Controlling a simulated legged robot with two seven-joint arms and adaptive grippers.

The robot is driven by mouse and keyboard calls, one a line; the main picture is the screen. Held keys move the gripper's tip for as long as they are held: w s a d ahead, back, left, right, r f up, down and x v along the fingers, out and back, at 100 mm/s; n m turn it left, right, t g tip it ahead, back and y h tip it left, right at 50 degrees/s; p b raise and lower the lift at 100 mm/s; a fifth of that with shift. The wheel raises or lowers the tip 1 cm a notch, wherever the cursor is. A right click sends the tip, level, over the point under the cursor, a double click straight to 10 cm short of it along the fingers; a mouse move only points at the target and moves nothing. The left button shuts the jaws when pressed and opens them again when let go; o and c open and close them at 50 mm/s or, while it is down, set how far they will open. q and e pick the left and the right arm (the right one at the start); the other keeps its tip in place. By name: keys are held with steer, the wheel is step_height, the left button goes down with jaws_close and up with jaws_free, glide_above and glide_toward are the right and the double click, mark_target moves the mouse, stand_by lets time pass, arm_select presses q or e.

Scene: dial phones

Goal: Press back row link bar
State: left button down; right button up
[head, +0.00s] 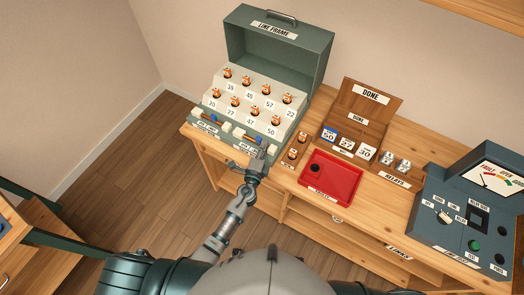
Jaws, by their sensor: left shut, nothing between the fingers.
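The line frame (262,90) is a grey-green open case on the bench with two stepped rows of orange-topped relays over number tags. Along its front ledge lie two blue bars with reddish-brown parts, a left bar (210,118) and a right bar (247,136), with pale blocks beside them. Small labels below them are too small to read, so I cannot tell which is the back row link bar. My left gripper (262,152) is shut and empty at the ledge's front right corner, just right of the right bar. Whether it touches anything is unclear. My right gripper is out of view.
A small wooden rack (296,153) with orange-topped relays is close right of my gripper. A red tray (331,198), the wooden DONE box (357,110), loose relays (396,163) and a grey meter console (465,215) stand farther right. The lid rises behind the relays.

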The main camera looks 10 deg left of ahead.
arm_select(q)
steer(key=shift+w+a, duration=0.3)
steer(key=shift+a, duration=0.45)
steer(key=shift+w+a, duration=0.3)
steer(key=shift+a, duration=0.4)
steer(key=shift+w+a, duration=0.3)
steer(key=shift+a, duration=0.45)
